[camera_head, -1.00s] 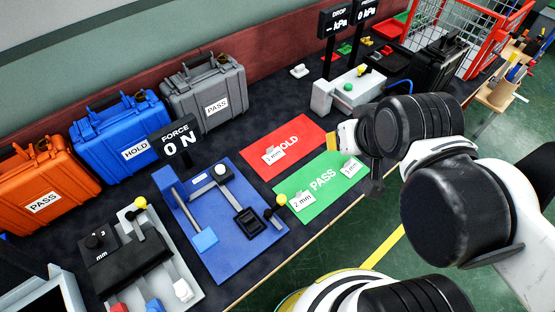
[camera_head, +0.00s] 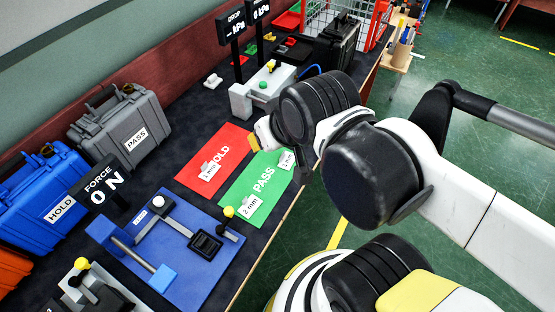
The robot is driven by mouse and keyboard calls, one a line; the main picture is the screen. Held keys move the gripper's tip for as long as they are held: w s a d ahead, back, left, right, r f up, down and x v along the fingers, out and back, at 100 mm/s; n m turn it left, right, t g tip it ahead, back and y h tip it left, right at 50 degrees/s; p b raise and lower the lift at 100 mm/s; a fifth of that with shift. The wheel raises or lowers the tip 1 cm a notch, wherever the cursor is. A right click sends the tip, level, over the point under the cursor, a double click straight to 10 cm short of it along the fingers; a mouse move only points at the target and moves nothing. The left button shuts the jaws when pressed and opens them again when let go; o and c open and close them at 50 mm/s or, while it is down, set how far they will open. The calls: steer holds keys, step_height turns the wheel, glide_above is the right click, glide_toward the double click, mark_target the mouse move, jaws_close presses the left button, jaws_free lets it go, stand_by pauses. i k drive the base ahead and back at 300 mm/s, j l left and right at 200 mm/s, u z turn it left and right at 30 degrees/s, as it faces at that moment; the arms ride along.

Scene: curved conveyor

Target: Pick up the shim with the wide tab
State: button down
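Three small pale shims with thickness labels lie on flat mats in the head view. The shim marked 1 mm (camera_head: 209,171) lies on the red HOLD mat (camera_head: 190,181). The shims marked 2 mm (camera_head: 250,207) and 3 mm (camera_head: 287,160) lie on the green PASS mat (camera_head: 233,200). They are too small to tell which has the wide tab. My gripper is at the far end of my arm, above the back right of the mats. My dark wrist link covers most of it, so its fingers and anything between them cannot be made out.
A blue fixture (camera_head: 185,262) with a lever and the FORCE display (camera_head: 100,187) stand left of the mats. Grey (camera_head: 105,140) and blue (camera_head: 38,200) cases line the back. A light grey device (camera_head: 262,92) stands beyond the mats. A red wire basket (camera_head: 360,22) is farther off.

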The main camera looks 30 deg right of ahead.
mark_target(287, 158)
steer(key=k+j+z, duration=0.55)
steer(key=k+z, duration=0.2)
steer(key=z, duration=0.15)
steer(key=k+z, duration=0.45)
